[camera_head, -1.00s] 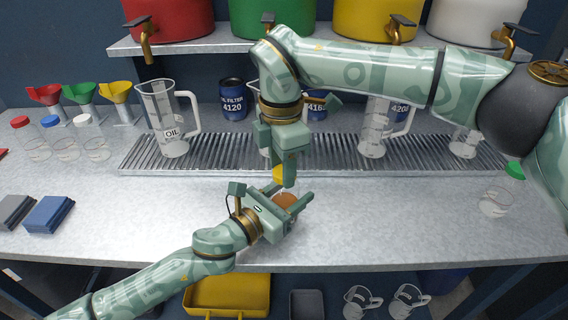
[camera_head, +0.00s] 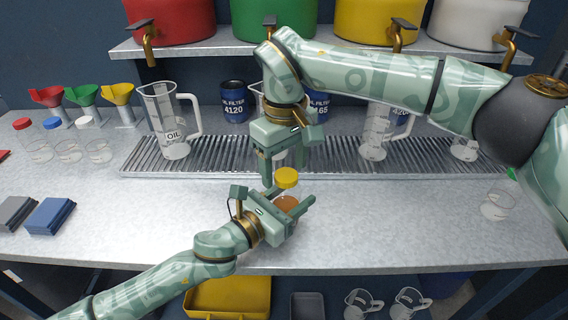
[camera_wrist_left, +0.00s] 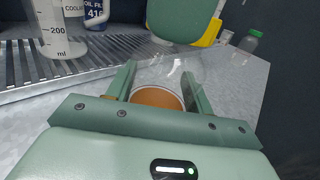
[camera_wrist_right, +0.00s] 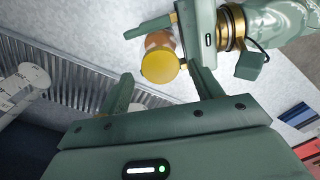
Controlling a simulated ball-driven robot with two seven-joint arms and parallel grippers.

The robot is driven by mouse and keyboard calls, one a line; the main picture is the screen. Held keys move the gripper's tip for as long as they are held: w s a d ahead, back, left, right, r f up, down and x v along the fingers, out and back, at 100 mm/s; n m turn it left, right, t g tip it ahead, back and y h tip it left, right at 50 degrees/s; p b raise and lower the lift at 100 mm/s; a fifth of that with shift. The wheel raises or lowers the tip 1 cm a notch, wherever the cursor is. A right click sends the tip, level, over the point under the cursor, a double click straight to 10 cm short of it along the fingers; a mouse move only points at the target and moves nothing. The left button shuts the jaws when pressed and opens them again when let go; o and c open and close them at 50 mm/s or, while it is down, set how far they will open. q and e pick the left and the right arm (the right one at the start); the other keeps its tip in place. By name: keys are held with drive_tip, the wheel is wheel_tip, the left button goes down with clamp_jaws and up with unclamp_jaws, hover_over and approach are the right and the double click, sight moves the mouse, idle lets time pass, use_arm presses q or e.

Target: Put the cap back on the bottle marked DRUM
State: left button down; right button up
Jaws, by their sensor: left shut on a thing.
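My left gripper (camera_head: 289,205) is shut on a clear bottle with amber liquid (camera_head: 285,202), held upright above the front of the bench. It also shows between the jaws in the left wrist view (camera_wrist_left: 157,97). A yellow cap (camera_head: 287,176) sits at the bottle's top; how tightly it is seated cannot be told. In the right wrist view the cap (camera_wrist_right: 159,68) covers the bottle's mouth. My right gripper (camera_head: 284,170) is open, pointing down from behind, with its fingers apart around the cap's sides. No DRUM marking is readable.
A slotted drip tray (camera_head: 222,160) with measuring jugs, including the OIL jug (camera_head: 168,120), lies behind. Another bottle (camera_head: 496,205) stands at right. The front bench is mostly clear.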

drive_tip(key=shift+s+r, duration=0.1)
drive_tip(key=shift+r, duration=2.1)
drive_tip(key=shift+c, duration=0.2)
